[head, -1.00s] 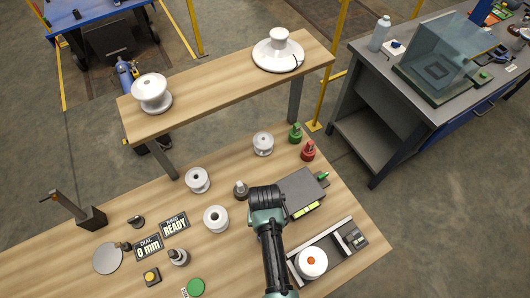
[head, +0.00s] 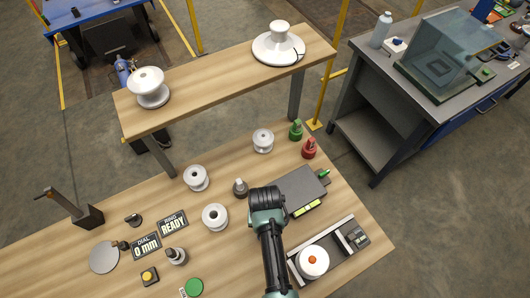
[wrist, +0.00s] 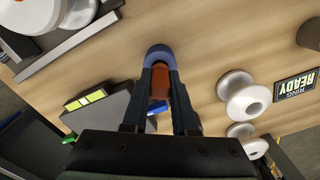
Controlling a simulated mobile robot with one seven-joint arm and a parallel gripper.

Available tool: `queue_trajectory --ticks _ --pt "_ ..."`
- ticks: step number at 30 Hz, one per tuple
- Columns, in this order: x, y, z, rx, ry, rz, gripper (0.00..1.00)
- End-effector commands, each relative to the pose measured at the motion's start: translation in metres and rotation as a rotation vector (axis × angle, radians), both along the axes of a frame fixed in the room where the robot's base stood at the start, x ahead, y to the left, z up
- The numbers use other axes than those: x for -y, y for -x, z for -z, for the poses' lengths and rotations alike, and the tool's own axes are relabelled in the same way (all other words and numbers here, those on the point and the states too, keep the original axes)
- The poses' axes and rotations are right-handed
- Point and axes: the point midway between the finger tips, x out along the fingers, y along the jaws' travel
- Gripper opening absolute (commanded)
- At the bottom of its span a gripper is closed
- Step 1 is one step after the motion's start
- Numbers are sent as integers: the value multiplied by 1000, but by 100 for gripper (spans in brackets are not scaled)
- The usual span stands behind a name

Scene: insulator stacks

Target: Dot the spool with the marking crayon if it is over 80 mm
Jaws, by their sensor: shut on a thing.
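My gripper (wrist: 160,90) is shut on an orange-brown piece (wrist: 160,80), probably the marking crayon, with a blue-grey rounded end beyond it. In the head view my arm hides the fingers. White spools stand on the bench at the back (head: 263,141), left of centre (head: 195,178) and nearer my arm (head: 215,217). A white spool (head: 313,263) with an orange spot on top sits in a grey channel (head: 335,250). I cannot tell which spool is meant.
Signs read "DIAL 0 mm" (head: 146,247) and "RING READY" (head: 172,223). A grey box (head: 300,188) stands beside my arm, with green (head: 297,131) and red (head: 309,148) pieces behind. The raised shelf (head: 215,85) holds large white insulators (head: 149,87) (head: 278,46).

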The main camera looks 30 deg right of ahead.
Motion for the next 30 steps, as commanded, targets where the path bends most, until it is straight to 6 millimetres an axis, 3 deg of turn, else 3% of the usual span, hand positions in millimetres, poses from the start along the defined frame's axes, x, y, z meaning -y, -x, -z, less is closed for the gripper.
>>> queue_trajectory --ticks 15,16,21,30 --pt "0 0 14 0 0 0 0" --pt "0 0 13 0 0 0 30" --pt "0 0 13 0 0 0 61" --pt "0 0 12 0 0 0 61"
